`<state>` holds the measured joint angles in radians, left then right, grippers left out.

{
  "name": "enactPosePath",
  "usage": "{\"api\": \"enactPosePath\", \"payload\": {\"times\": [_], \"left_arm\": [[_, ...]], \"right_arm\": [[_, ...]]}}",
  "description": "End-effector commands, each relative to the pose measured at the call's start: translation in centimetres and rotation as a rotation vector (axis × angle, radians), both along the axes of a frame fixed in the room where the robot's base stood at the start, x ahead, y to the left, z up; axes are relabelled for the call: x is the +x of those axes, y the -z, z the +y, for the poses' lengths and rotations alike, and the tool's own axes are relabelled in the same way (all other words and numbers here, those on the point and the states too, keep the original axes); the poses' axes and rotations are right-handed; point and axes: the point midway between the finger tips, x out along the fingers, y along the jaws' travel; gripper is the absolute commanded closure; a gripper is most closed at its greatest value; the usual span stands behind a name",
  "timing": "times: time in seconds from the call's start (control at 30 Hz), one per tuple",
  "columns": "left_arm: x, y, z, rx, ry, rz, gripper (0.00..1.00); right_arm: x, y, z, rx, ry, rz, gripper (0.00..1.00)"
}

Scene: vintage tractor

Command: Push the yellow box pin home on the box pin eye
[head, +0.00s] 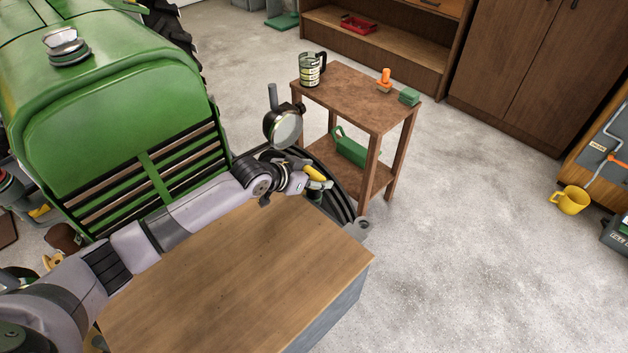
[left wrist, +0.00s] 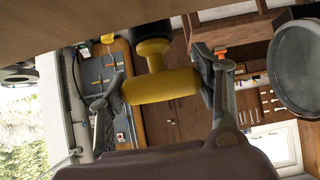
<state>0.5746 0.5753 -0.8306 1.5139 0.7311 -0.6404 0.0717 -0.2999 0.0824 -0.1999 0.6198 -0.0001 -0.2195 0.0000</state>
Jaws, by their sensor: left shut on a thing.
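The yellow box pin (head: 314,173) is at the end of my left arm in the head view, beyond the far edge of the wooden box top. In the left wrist view the yellow pin (left wrist: 160,82) has a thick yellow crossbar, a yellow neck and a dark part above. My left gripper (head: 312,180) is shut on the crossbar, with one finger at each end. A small grey ring-like fitting (head: 363,226) sits at the box's right corner, apart from the pin; I cannot tell whether it is the box pin eye. My right gripper is not in view.
The wooden box top (head: 240,270) is bare. A green tractor (head: 120,130) stands at left, with a round lamp (head: 283,127) close beside my left gripper. A brown side table (head: 350,95) holds a mug-like can and small items. The floor at right is mostly clear.

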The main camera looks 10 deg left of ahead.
Motion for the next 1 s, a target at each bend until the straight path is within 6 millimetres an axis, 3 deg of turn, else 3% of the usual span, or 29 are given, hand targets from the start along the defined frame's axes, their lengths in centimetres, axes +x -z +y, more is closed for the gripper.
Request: {"api": "enactPosePath", "payload": {"times": [0.13, 0.57, 0.77, 1.0], "left_arm": [[0.0, 0.0, 0.0, 0.001, 0.000, 0.001, 0.75], [0.1, -1.3, 0.0, -0.002, 0.001, -0.004, 0.75], [0.1, -4.3, 0.0, -0.003, 0.001, -0.007, 0.75], [0.2, -10.0, 0.0, -0.002, 0.002, -0.010, 0.75]], "right_arm": [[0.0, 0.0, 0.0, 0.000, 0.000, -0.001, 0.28], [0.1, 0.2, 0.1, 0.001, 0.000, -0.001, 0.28], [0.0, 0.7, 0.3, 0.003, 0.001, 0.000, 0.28], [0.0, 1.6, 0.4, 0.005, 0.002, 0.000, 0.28]]}}
